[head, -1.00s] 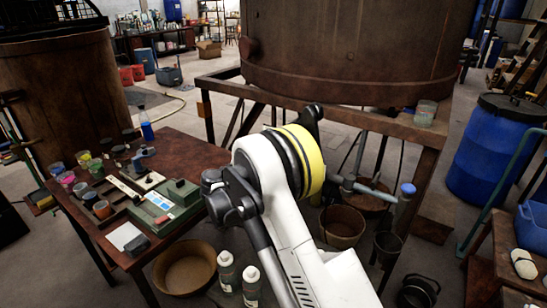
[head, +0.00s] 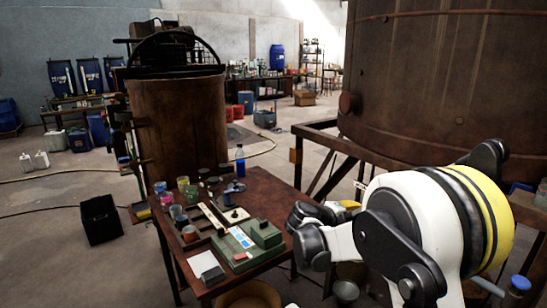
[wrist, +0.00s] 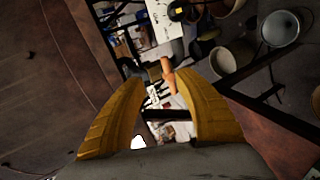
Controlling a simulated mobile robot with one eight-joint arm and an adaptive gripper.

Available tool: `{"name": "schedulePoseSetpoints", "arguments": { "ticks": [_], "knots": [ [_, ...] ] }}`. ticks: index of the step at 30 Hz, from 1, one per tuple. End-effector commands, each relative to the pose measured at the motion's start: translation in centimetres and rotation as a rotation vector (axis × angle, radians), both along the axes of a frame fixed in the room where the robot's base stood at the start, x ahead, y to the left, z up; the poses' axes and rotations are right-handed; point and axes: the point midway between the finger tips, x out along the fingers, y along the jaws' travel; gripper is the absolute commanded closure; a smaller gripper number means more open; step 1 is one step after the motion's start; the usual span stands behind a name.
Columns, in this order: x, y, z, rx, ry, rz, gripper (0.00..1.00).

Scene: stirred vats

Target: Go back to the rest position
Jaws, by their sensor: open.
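My gripper (wrist: 152,82) shows in the wrist view as two yellow fingers. They stand apart with nothing held between them. The vat stand and floor clutter show beyond the fingers, at a distance. In the head view my white arm with its yellow band fills the lower right. A small yellow patch beside the arm may be a finger, but I cannot tell. The large rusty vat (head: 440,75) stands behind the arm at the right.
A brown table (head: 265,190) with several small cups, a green box (head: 231,248) and a blue bottle (head: 240,161) stands left of my arm. A smaller rusty vat (head: 183,125) is behind it. A black bin (head: 100,220) stands on the left floor, with open floor around it.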

Motion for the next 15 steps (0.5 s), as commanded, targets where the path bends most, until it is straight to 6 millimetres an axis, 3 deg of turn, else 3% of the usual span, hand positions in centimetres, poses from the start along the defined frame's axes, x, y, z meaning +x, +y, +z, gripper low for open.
{"name": "schedulePoseSetpoints", "arguments": {
  "ticks": [1,6,15],
  "knots": [
    [-2.0,-0.4,1.4,0.063,0.004,-0.003,0.62],
    [-8.6,-0.2,4.0,0.291,0.007,-0.008,0.62],
    [-22.2,2.5,5.4,0.691,-0.021,-0.029,0.62]
  ]
}}
